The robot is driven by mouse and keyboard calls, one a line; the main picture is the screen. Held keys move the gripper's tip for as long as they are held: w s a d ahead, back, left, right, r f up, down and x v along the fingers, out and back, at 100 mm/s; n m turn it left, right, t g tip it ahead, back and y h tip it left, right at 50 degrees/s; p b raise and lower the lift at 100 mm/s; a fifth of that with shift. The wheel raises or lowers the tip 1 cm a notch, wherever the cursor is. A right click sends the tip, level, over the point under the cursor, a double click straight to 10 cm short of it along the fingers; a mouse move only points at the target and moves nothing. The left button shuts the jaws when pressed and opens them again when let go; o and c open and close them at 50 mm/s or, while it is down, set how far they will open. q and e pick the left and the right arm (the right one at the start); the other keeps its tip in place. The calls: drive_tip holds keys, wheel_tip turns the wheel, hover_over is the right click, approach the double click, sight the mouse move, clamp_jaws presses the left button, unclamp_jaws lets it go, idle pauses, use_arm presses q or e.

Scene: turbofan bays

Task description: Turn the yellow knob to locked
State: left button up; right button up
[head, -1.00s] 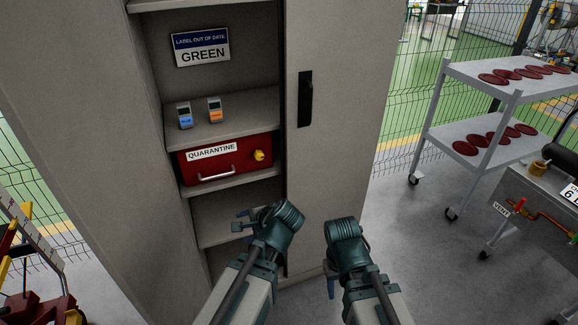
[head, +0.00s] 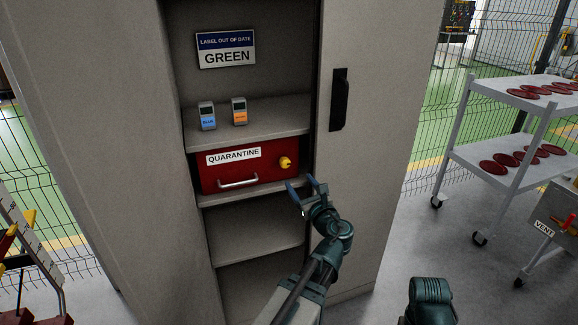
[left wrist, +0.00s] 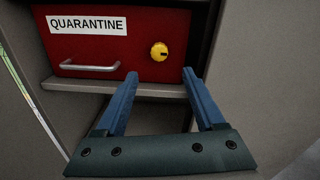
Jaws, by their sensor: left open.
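The yellow knob (head: 285,163) sits on the right side of the front of a red drawer (head: 232,181) labelled QUARANTINE, inside a grey cabinet. It also shows in the left wrist view (left wrist: 159,51), with a dark mark on its face. My left gripper (head: 304,185) is open and empty, just below and to the right of the knob in the head view. In the left wrist view its blue fingers (left wrist: 161,73) point toward the drawer, with the knob beyond them, between the tips and apart from them. Of my right arm only a part shows at the bottom; its gripper is out of sight.
The drawer has a metal handle (head: 238,181). On the shelf above stand a blue-labelled device (head: 207,116) and an orange-labelled one (head: 239,111), under a GREEN sign (head: 226,50). The cabinet door (head: 375,150) with a black handle is at right. A trolley (head: 470,157) stands farther right.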

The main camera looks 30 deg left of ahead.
sight(286, 165)
use_arm(q)
drive_tip(key=x, duration=1.2)
drive_tip(key=shift+f, duration=0.1)
clamp_jaws()
